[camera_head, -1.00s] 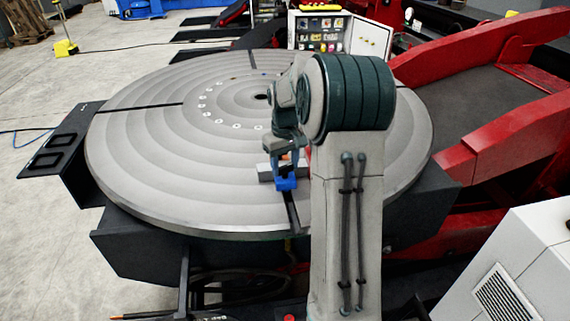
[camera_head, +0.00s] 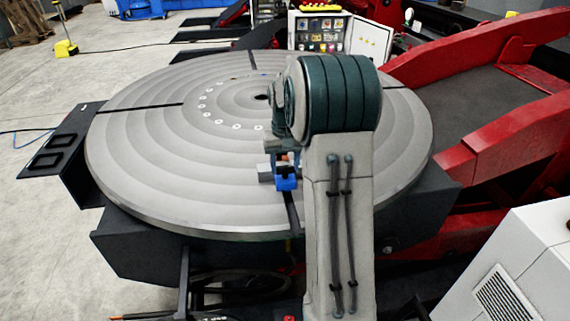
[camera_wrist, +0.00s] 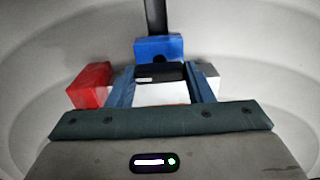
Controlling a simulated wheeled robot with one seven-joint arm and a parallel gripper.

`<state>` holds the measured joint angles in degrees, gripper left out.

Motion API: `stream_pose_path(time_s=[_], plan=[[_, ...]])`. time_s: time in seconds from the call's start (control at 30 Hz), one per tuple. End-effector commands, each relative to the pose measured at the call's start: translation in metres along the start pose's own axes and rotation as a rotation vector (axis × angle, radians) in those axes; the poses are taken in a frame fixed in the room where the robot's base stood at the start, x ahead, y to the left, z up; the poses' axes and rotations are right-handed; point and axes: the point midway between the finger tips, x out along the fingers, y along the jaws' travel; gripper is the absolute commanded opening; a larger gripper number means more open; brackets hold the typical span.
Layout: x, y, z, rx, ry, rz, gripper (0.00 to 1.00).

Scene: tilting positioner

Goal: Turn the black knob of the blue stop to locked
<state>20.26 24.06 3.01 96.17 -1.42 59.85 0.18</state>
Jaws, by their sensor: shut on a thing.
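The blue stop (camera_wrist: 158,47) sits on the round grey table at the slot; it also shows in the head view (camera_head: 286,183), below my wrist. Its black knob (camera_wrist: 160,71) is a dark bar with a small white mark near its left end. My gripper (camera_wrist: 161,80) has its blue fingers at the two ends of the knob and is shut on it. In the head view my gripper (camera_head: 285,160) is partly hidden by my arm, and the knob cannot be made out there. A white surface shows between the fingers below the knob.
A red block (camera_wrist: 90,85) lies just left of the fingers, and a grey block (camera_wrist: 209,72) shows behind the right finger. The round table (camera_head: 150,160) is mostly clear around the stop. A cabinet (camera_head: 322,35) stands beyond it.

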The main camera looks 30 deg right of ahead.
Motion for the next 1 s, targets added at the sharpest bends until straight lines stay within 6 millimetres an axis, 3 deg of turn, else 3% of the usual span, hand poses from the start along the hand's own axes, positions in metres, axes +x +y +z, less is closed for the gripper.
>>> stream_pose_path(time_s=[0.13, 0.17, 0.23, 0.53, 0.67, 1.0], plan=[[-0.002, 0.0, -0.001, 0.002, 0.006, 0.0, 0.24], [-0.002, 0.0, -0.001, 0.002, 0.006, 0.0, 0.5], [-0.002, 0.0, -0.001, 0.001, 0.005, 0.0, 0.69], [-0.002, 0.0, -0.001, 0.0, 0.002, 0.0, 0.69], [-0.012, 0.0, -0.001, 0.0, 0.005, 0.0, 0.69], [-0.085, 0.0, -0.001, -0.001, 0.008, 0.0, 0.69]])
